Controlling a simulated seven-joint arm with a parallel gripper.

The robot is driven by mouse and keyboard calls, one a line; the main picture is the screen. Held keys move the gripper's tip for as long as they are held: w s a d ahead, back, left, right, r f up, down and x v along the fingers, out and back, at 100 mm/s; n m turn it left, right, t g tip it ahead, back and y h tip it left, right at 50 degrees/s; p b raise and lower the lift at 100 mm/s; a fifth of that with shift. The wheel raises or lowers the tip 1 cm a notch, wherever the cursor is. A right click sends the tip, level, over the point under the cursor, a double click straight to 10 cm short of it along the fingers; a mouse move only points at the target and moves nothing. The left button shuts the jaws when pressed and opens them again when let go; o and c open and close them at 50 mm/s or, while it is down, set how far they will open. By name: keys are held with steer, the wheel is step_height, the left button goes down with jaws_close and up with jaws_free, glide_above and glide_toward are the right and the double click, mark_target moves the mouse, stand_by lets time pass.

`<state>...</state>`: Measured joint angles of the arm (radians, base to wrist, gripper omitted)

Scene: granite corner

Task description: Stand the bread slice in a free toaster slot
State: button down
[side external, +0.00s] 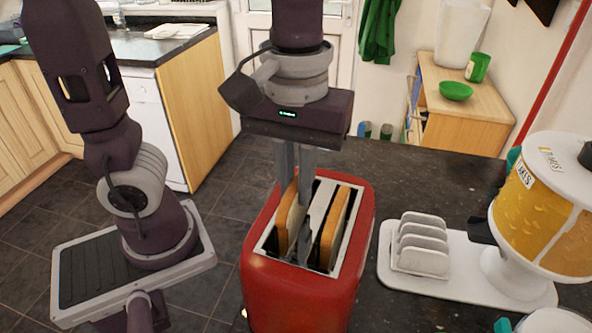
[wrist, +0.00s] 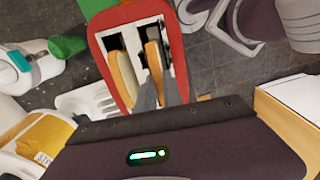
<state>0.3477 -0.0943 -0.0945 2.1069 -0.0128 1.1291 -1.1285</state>
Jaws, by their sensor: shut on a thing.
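The red toaster (side external: 263,288) stands on the dark counter, with two long slots in its top; it also shows in the wrist view (wrist: 96,52). One bread slice (side external: 288,222) is upright at the left slot in the side view, its lower edge hidden in the slot. My gripper (side external: 296,190) points down over it, with fingers on either side, shut on this slice. The same slice (wrist: 154,58) shows between the fingers in the wrist view. A second slice (side external: 335,228) stands in the other slot, clear of the fingers, and is also in the wrist view (wrist: 124,78).
A white toast rack (side external: 422,245) on a white tray (side external: 450,283) stands right of the toaster. A cereal dispenser (side external: 545,205) with yellow contents stands at the far right. The counter behind the toaster is clear.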

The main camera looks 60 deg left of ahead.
stand_by(0.4)
steer(key=c, duration=1.4)
jaws_free()
steer(key=shift+r, duration=4)
steer(key=s+a+f+m+t, duration=0.3)
steer(key=a+f+m+t, duration=0.2)
steer(key=a+m, duration=0.3)
steer(key=shift+s+a+f+t, duration=0.35)
steer(key=shift+a+f, duration=0.3)
steer(key=shift+a, duration=0.15)
